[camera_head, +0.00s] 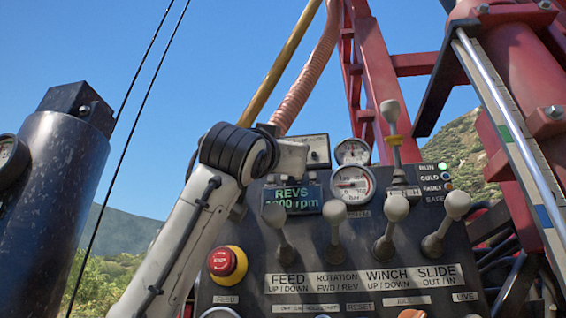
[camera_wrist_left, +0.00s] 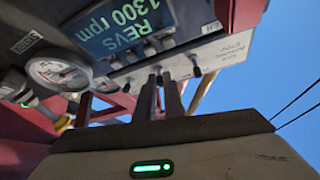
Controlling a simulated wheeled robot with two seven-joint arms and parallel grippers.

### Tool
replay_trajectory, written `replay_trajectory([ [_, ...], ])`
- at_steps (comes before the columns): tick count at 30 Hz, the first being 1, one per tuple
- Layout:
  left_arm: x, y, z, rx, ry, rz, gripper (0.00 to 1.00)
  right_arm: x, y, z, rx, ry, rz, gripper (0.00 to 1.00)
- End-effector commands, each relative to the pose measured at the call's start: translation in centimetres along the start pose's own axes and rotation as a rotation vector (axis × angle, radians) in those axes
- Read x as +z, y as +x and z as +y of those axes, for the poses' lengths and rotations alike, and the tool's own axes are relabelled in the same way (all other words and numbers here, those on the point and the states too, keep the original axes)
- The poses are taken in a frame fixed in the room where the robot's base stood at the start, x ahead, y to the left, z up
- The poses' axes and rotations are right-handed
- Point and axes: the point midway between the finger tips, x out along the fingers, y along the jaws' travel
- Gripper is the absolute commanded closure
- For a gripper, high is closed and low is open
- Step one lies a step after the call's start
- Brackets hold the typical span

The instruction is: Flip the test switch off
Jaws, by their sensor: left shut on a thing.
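A small box (camera_wrist_left: 222,50) with a row of short toggle switches shows in the left wrist view, upside down. In the head view its face (camera_head: 318,150) is partly covered by my left wrist. No test label can be read, and the lever's exact position is partly hidden by the fingers. In the head view the fingertips are hidden behind my wrist. My right gripper is not in view.
The control panel (camera_head: 350,246) has a revs display (camera_head: 292,197), gauges (camera_head: 352,184) and several grey-knobbed levers (camera_head: 335,212). A red emergency stop button (camera_head: 222,261) sits left of them. A hose (camera_head: 305,80) and a red mast (camera_head: 385,70) rise behind.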

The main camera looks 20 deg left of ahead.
Motion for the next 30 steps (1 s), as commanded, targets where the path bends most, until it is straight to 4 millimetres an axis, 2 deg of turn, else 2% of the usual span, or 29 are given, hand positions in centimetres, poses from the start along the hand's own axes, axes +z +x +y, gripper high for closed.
replay_trajectory([
  [7, 0.28, -0.08, 0.12, -0.014, 0.006, 0.060, 1.00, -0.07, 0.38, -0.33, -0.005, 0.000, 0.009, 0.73],
  [20, 0.23, -0.04, 0.08, -0.016, 0.007, 0.068, 1.00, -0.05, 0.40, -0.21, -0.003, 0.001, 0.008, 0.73],
  [21, 0.23, -0.04, 0.08, -0.016, 0.007, 0.067, 0.85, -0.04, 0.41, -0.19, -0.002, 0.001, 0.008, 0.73],
  [23, 0.23, -0.04, 0.08, -0.016, 0.007, 0.067, 0.74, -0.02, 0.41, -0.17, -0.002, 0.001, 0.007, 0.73],
  [30, 0.27, -0.03, 0.08, -0.016, 0.007, 0.066, 0.72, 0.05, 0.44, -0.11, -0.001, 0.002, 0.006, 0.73],
])
